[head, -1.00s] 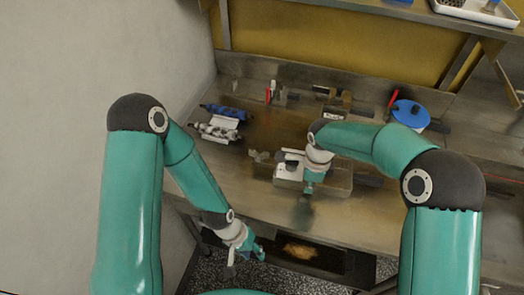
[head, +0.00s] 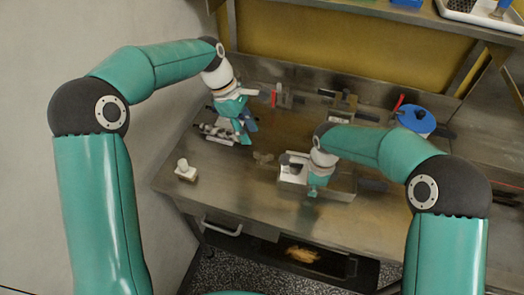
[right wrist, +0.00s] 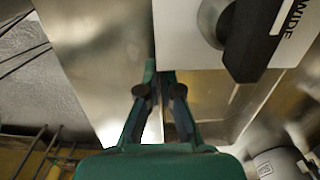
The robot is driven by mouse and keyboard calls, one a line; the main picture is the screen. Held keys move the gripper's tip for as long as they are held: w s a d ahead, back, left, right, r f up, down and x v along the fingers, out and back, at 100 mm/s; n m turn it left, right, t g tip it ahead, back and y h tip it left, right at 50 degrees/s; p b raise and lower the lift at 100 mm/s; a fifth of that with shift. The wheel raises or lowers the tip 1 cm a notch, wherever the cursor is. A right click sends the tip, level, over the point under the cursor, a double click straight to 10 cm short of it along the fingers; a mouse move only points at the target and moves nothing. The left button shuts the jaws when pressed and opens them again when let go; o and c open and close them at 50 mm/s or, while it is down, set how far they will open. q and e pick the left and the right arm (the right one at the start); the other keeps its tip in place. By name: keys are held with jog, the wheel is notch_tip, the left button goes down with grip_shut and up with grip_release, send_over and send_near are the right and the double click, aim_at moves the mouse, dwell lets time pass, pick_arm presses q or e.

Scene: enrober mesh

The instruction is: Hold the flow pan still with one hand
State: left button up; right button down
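The flow pan looks to be the shallow grey metal pan (head: 343,187) at the middle of the bench, beside a white box (head: 291,172). My right gripper (head: 317,190) is down at the pan's front left; in the right wrist view its fingers (right wrist: 157,85) are close together on either side of a thin metal edge, seemingly the pan's wall. Their very tips are partly hidden. My left gripper (head: 243,128) is at the back left, over the silver and blue rollers, away from the pan. Its fingers are too small and overlapped to tell open from shut.
A silver roller (head: 216,133) lies by the left gripper. A small white-knobbed block (head: 185,172) stands at the bench's left. A blue round lid (head: 416,120) is at the back right. The white box's black knob (right wrist: 252,35) is close to the right fingers.

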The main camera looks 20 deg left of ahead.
aim_at(263, 153)
pick_arm(q)
jog(key=shift+n, duration=0.7)
jog(key=x, duration=0.3)
jog(key=w+x, duration=0.1)
jog(key=x, duration=0.6)
jog(key=shift+w, duration=0.15)
grip_shut()
